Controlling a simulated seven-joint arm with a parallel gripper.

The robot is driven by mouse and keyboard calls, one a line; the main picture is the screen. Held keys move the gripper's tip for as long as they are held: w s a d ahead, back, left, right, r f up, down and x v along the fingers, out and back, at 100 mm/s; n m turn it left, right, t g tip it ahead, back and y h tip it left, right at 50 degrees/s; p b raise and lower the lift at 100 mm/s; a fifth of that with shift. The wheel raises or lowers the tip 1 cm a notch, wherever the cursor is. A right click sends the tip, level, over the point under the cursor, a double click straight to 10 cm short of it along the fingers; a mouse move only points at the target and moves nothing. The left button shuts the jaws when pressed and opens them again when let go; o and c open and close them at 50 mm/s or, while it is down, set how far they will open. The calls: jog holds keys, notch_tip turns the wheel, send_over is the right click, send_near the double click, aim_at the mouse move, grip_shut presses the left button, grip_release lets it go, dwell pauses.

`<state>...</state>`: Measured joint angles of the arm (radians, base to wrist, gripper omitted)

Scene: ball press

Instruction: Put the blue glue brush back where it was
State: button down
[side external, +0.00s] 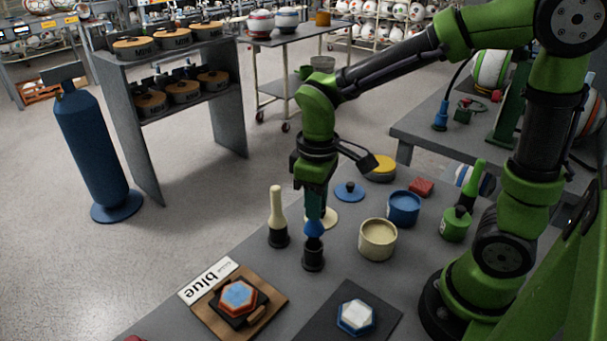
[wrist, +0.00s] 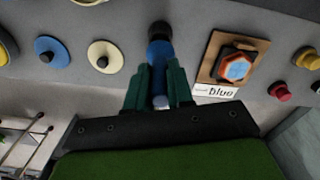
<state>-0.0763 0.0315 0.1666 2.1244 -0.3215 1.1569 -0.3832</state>
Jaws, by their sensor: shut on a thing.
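My gripper (side external: 314,212) is shut on the blue glue brush (side external: 314,229) and points straight down. The brush is upright, and its lower end is at the mouth of a small black holder (side external: 313,258) on the grey table. I cannot tell how deep it sits in the holder. In the wrist view the blue brush (wrist: 158,52) stands between the green fingers (wrist: 157,78), in line with the dark holder (wrist: 159,29). The blue glue pot (side external: 403,209) stands open to the right, and its blue lid (side external: 349,191) lies behind.
A cream brush (side external: 277,208) stands in its holder just left. A cream pot (side external: 378,241) is close on the right. A cream lid (side external: 328,217) lies behind my gripper. In front are a "blue" sign (side external: 208,280), a wooden board (side external: 272,308) with a hexagon piece, and a dark mat (side external: 385,320).

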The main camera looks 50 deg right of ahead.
jog(key=shift+f, duration=2.05)
jog(key=c, duration=1)
grip_release()
jog(key=shift+f, duration=0.1)
